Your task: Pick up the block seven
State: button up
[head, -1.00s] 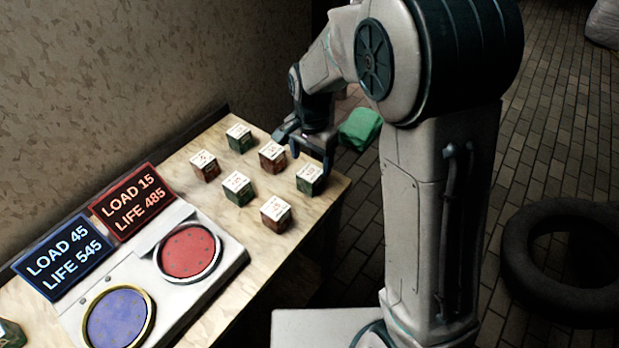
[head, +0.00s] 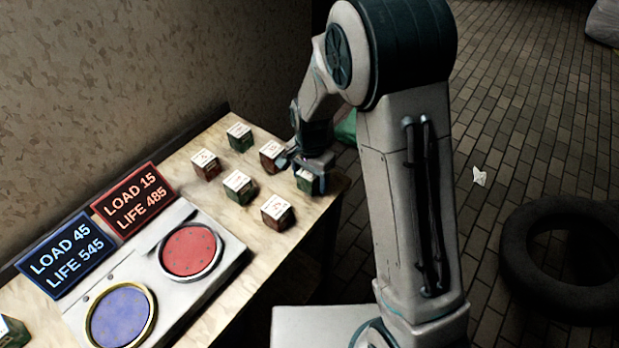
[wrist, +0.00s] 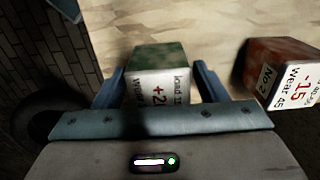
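Several blocks with white printed tops stand on the wooden table, some green-sided and some red-sided. No number seven is readable on any, so I cannot tell which is block seven. My gripper (head: 304,175) is low over the green block (head: 307,182) nearest the right edge. In the wrist view this green block (wrist: 160,70) sits between the two open fingers, with small gaps at its sides; its print shows "load" and "+2", partly cut off. A red block marked No 2 (wrist: 285,75) is to the right of the fingers.
Other blocks stand close by: a red one (head: 277,212), a red one (head: 268,160), a green one (head: 238,190). A panel with a red disc (head: 189,249) and a blue disc (head: 121,317) fills the table's near part. A tire (head: 560,262) lies on the floor.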

jog(key=c, duration=1)
jog(key=shift+c, duration=0.3)
jog(key=shift+r, duration=0.15)
